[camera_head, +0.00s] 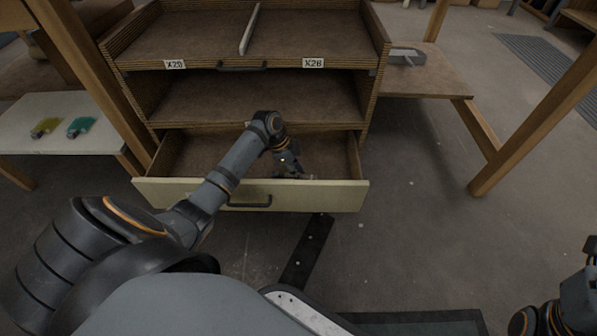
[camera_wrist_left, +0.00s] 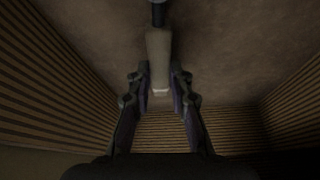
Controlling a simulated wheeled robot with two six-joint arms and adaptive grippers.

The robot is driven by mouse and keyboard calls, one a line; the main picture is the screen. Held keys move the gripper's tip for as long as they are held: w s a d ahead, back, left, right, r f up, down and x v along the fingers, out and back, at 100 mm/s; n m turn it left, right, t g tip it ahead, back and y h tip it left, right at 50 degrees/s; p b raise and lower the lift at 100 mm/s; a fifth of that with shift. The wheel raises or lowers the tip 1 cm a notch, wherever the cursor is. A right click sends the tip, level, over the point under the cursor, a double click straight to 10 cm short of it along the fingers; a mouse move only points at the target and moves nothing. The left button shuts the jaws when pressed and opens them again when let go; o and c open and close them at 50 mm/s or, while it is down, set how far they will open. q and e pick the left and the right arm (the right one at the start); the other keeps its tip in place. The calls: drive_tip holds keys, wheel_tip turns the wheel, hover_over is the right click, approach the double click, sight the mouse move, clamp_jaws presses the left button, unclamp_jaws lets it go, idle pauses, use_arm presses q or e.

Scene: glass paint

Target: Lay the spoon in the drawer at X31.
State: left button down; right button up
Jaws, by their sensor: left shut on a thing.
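An open drawer (camera_head: 340,196) with a pale front and dark handle is pulled out at the bottom of the wooden cabinet. No X31 label is readable on it. My left gripper (camera_head: 290,166) reaches down over its front into the drawer. In the left wrist view the gripper (camera_wrist_left: 160,88) is shut on the spoon (camera_wrist_left: 158,50), seen as a pale handle-like piece with a dark end at the top. The spoon is over the brown drawer floor (camera_wrist_left: 225,50); I cannot tell whether it touches it. The spoon is hardly visible in the head view.
The cabinet's upper drawer (camera_head: 240,66) carries two labels and a divider. An open shelf (camera_head: 250,95) lies between. A side table (camera_head: 60,110) at left holds a yellow and a teal item. A wooden table (camera_head: 430,84) at right holds a grey tray. Floor at right is clear.

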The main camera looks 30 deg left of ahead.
idle(0.4)
use_arm(q)
drive_tip(key=c, duration=1.1)
unclamp_jaws()
drive_tip(key=shift+c, duration=0.2)
drive_tip(key=o, duration=0.7)
drive_tip(key=shift+c, duration=0.2)
